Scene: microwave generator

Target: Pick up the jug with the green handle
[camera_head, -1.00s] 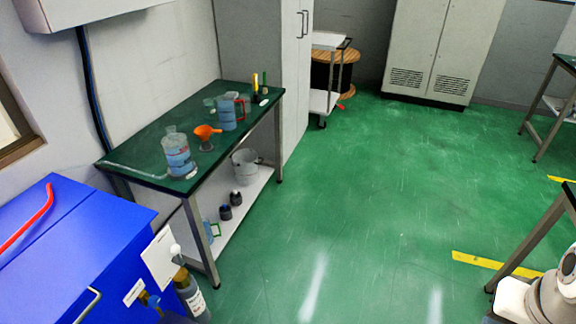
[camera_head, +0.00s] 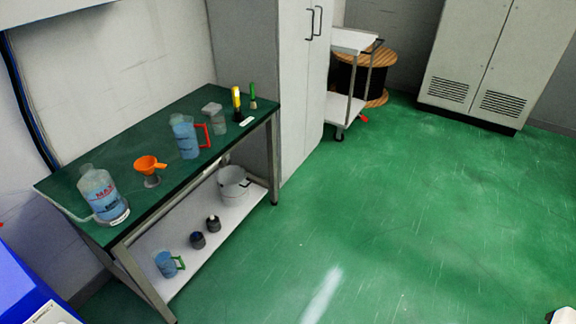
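The jug with the green handle (camera_head: 166,264) stands on the white lower shelf of the green-topped table, near the shelf's front left end. It is small and holds blue liquid, and its green handle points right. A larger jug with a red handle (camera_head: 186,138) stands on the tabletop. My gripper is not in view.
The table's green top (camera_head: 118,150) also bears a large bottle (camera_head: 102,196), an orange funnel (camera_head: 149,167) and brushes. Two dark small pots and a metal bucket (camera_head: 233,184) stand on the lower shelf (camera_head: 175,232). A blue cabinet (camera_head: 22,292) is at lower left. Green floor (camera_head: 400,230) is clear.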

